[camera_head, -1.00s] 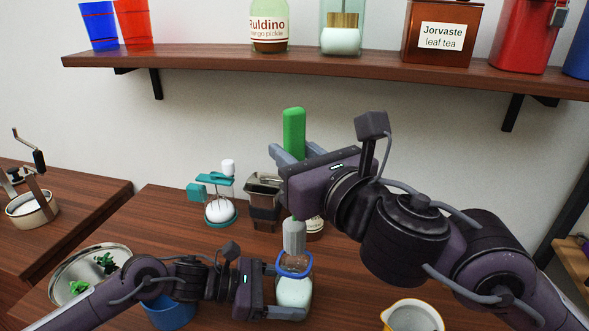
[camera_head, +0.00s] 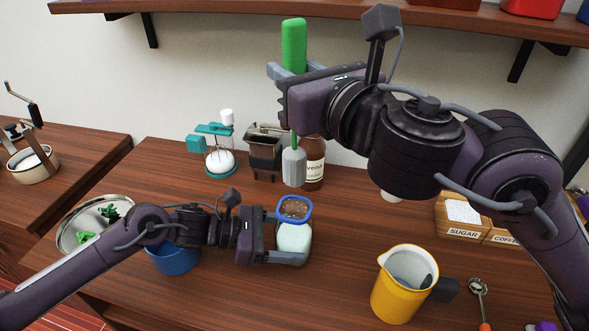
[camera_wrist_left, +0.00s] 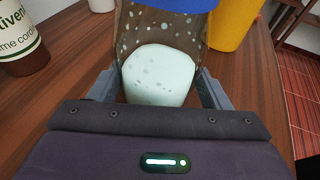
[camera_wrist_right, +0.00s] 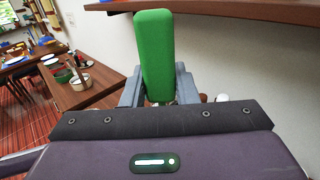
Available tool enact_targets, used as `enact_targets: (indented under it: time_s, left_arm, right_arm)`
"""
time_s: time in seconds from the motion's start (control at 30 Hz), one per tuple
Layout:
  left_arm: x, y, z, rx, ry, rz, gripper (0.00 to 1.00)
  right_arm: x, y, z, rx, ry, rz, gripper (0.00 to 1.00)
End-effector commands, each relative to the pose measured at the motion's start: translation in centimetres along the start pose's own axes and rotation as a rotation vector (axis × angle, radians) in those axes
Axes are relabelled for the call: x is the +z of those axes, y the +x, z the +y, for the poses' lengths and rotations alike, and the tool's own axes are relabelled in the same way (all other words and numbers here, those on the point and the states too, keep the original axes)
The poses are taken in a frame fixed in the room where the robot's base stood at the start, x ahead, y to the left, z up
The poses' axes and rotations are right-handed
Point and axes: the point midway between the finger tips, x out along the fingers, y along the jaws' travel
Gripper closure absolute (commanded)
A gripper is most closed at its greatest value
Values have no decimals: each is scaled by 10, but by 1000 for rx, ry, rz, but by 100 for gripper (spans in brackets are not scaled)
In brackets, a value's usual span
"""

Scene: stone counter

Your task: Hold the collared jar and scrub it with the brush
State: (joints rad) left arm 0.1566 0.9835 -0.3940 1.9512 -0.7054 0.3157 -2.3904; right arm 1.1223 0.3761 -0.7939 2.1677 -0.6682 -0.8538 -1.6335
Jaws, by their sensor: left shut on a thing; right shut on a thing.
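The left wrist view shows the jar (camera_wrist_left: 160,75) between both fingers. The brush has a green handle (camera_head: 294,45) and a grey-white bristle head (camera_head: 294,167). My right gripper (camera_head: 275,74) is shut on the green handle, also seen in the right wrist view (camera_wrist_right: 156,55). The brush hangs upright, its head above and apart from the jar's mouth.
A yellow jug (camera_head: 398,290) stands right of the jar. A blue bowl (camera_head: 174,260) sits behind my left forearm. A brown bottle (camera_head: 314,165), a grey device (camera_head: 264,155) and a teal-topped device (camera_head: 219,150) stand behind. A shelf (camera_head: 350,14) runs along the wall above.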

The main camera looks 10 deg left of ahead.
Motion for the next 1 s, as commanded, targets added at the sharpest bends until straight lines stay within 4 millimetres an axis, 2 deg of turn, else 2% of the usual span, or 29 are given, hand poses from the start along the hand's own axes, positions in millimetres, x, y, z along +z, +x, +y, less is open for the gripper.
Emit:
enact_targets:
  time_s: [0.3,0.33,0.5,0.83,1.0]
  left_arm:
    - [0,0,0,1,0,0,49]
    - [0,0,0,1,0,1,26]
    - [0,0,0,1,0,0,4]
    - [-1,-3,0,1,-1,1,3]
    - [-2,-22,0,2,-1,5,3]
  right_arm:
    - [0,0,0,0,0,0,96]
    - [0,0,0,0,0,0,96]
    - [0,0,0,0,0,0,96]
    - [0,0,0,0,0,0,96]
    - [0,0,0,0,0,0,96]
